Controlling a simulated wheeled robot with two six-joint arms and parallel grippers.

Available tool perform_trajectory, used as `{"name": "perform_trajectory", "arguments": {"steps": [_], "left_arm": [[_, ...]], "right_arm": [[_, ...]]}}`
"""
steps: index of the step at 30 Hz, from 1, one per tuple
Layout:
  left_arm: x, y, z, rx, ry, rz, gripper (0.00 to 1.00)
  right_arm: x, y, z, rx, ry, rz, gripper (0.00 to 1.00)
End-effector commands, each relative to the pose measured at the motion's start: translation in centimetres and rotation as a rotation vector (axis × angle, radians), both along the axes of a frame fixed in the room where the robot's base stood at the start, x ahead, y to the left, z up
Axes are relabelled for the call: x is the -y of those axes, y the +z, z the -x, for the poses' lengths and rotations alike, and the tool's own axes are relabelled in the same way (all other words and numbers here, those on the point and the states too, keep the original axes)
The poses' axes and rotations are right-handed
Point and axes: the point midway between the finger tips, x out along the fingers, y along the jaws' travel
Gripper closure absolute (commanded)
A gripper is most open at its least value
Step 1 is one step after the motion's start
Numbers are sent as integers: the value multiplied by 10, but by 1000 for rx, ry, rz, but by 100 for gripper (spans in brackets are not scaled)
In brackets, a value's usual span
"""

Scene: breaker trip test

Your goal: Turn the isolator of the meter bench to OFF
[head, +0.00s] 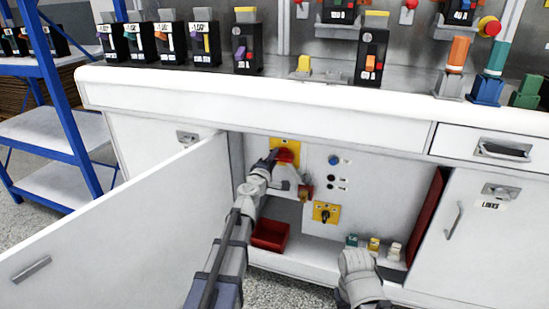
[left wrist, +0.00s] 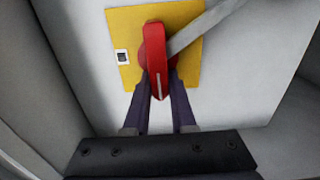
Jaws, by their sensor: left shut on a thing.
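The isolator has a red rotary handle (left wrist: 156,58) on a yellow plate (left wrist: 125,18), mounted on the white panel inside the open cupboard of the bench. In the head view the yellow plate (head: 294,146) shows above and behind my left gripper (head: 278,158), which partly hides the red handle (head: 287,155). In the left wrist view my left gripper (left wrist: 160,85) is shut on the lower part of the red handle, one finger on each side. The handle points nearly straight down in that view. A grey bar (left wrist: 205,28) crosses the plate beside it. My right gripper (head: 358,265) is low in front of the cupboard; its fingers cannot be made out.
The open cupboard door (head: 120,220) stands to the left of my left arm. A second yellow-plated switch (head: 326,212), a red bin (head: 270,235) and several small coloured blocks (head: 373,245) are inside. The bench top (head: 250,100) overhangs above.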

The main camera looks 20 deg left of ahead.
Motion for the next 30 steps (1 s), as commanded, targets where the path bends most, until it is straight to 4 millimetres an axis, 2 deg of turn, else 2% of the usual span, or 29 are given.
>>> {"name": "perform_trajectory", "arguments": {"steps": [9, 10, 18, 26, 30], "left_arm": [[-1, 0, 0, 0, 2, 5, 100], [-1, 0, 0, 0, 2, 5, 75], [0, 0, 0, 0, 1, 3, 46], [0, 0, 1, 0, 0, 3, 46], [0, 0, 9, 0, 1, 2, 46]], "right_arm": [[0, 0, 0, 0, 0, 0, 50], [0, 0, 0, 0, 0, 0, 50], [0, 0, 0, 0, 0, 0, 50], [0, 0, 0, 0, 0, 0, 50], [0, 0, 0, 0, 0, 0, 50]]}}
